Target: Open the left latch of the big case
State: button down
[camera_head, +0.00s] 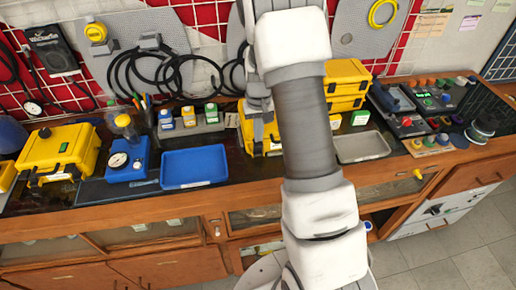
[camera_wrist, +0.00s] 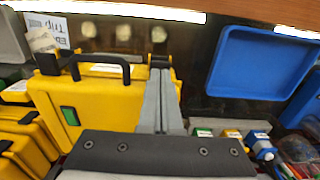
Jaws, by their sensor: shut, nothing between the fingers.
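The big yellow case (camera_wrist: 100,100) stands on the bench, with its black handle (camera_wrist: 100,62) toward the bench's front edge. In the head view the case (camera_head: 247,128) is partly hidden behind my arm. Its left latch (camera_wrist: 160,62) is a dark part at the right end of the case front in the wrist view. A second dark latch (camera_wrist: 47,64) is at the other end. My gripper (camera_wrist: 160,76) is shut and empty, its fingertips right at the left latch. I cannot tell whether they touch it. In the head view my gripper (camera_head: 258,108) is over the case's left side.
A blue tray (camera_head: 194,167) lies left of the case, and a grey tray (camera_head: 362,147) lies to its right. Small bottles (camera_head: 188,117) stand behind the blue tray. Stacked yellow cases (camera_head: 346,85) are at the back right. Another yellow case (camera_head: 58,150) stands far left.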

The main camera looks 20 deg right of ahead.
jog(key=shift+f+b, duration=0.75)
jog(key=shift+f, duration=0.2)
jog(key=shift+s+f, duration=0.1)
jog(key=shift+f, duration=0.1)
